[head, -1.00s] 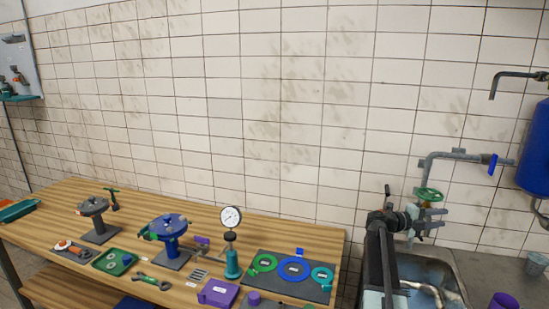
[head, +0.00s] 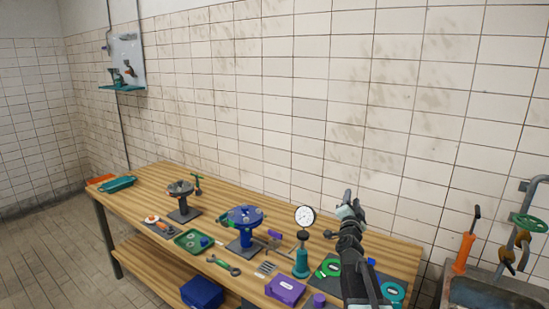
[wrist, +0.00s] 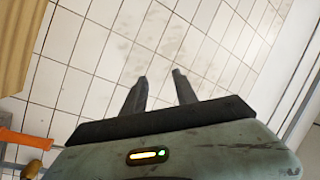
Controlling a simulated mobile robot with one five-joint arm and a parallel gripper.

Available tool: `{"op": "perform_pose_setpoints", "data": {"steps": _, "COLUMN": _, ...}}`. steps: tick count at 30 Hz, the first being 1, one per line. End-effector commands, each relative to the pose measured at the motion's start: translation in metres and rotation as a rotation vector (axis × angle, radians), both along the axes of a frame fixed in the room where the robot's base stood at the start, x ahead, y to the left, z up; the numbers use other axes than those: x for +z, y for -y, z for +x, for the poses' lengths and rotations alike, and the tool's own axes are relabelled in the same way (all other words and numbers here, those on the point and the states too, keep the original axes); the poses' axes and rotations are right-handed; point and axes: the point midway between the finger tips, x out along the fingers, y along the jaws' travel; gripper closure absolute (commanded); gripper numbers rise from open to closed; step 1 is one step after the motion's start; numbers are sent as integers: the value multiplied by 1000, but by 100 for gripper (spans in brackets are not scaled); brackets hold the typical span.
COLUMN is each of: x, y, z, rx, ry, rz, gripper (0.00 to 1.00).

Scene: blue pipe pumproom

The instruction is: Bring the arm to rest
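My gripper (head: 347,196) points up and away from me in the head view, with my arm reaching up from the bottom edge. It appears in front of the wall and the right part of the workbench. In the wrist view my gripper (wrist: 160,76) has its two dark fingers apart. Only the tiled wall (wrist: 215,45) shows between them, and nothing is held.
The wooden workbench (head: 140,184) carries a blue valve wheel (head: 243,218), a pressure gauge (head: 305,216), a purple box (head: 285,289) and a wrench (head: 222,264). At right are a sink (head: 490,294), an orange-handled thing (head: 464,250) and a green handwheel (head: 530,222). Floor (head: 50,255) is clear at left.

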Motion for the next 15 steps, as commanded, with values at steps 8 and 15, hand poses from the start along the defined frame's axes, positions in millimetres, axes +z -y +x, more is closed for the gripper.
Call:
{"op": "perform_pose_setpoints", "data": {"steps": 8, "x": -134, "y": -183, "z": -67, "rx": 550, "ry": -590, "rz": -337, "gripper": 65}}
{"op": "perform_pose_setpoints", "data": {"steps": 15, "x": -253, "y": -169, "z": -220, "rx": 770, "ry": -1303, "rz": -524, "gripper": 65}}
